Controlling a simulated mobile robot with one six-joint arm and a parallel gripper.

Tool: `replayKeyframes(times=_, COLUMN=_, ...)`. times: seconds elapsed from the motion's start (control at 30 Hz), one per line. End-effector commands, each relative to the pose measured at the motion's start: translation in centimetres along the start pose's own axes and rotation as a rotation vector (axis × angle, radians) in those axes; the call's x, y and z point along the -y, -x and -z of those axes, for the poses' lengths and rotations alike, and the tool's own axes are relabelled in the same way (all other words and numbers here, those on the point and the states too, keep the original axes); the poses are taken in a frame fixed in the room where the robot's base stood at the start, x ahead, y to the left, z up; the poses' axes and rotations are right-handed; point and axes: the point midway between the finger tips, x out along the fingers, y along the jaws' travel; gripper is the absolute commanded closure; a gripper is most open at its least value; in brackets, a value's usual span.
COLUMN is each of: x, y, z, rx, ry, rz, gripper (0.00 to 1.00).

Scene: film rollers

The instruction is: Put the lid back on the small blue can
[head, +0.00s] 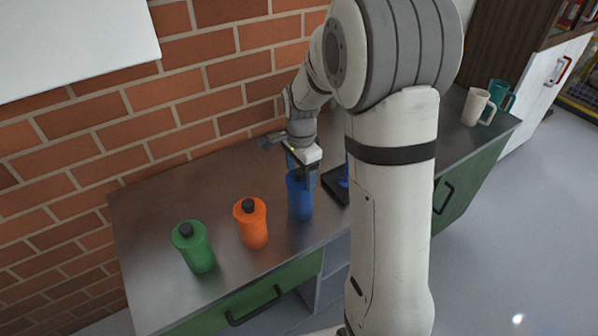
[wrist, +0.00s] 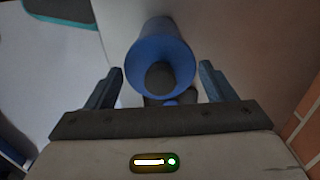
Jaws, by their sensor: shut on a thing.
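A blue bottle-shaped container (head: 299,198) stands upright or nearly so on the metal counter, in the row with the other bottles. My gripper (head: 304,172) is over its upper part. In the wrist view the blue container (wrist: 160,45) lies between my two fingers (wrist: 160,68), its round dark cap (wrist: 160,77) facing the camera. My gripper is shut on this container. A smaller blue object (head: 342,183) sits on a black tray (head: 333,190) to the right, partly hidden behind my arm. I cannot tell whether it is the small blue can, and I cannot make out a loose lid.
An orange bottle (head: 251,224) and a green bottle (head: 194,246), both dark-capped, stand left of the blue container. The brick wall (head: 100,140) runs behind the counter. Two mugs (head: 478,107) stand at the far right. The counter's left end (head: 145,215) is clear.

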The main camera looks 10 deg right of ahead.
Motion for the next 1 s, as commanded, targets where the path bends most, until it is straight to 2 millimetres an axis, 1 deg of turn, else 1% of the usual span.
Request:
replayKeyframes(times=0.87, x=0.02, y=-0.19, z=-0.06, rx=0.0, ry=0.001, rz=0.0, gripper=0.46)
replayKeyframes(times=0.9, x=0.02, y=-0.19, z=-0.07, rx=0.0, ry=0.001, rz=0.0, gripper=0.22)
replayKeyframes(times=1.0, x=0.02, y=-0.19, z=-0.07, rx=0.0, ry=0.002, rz=0.0, gripper=0.14)
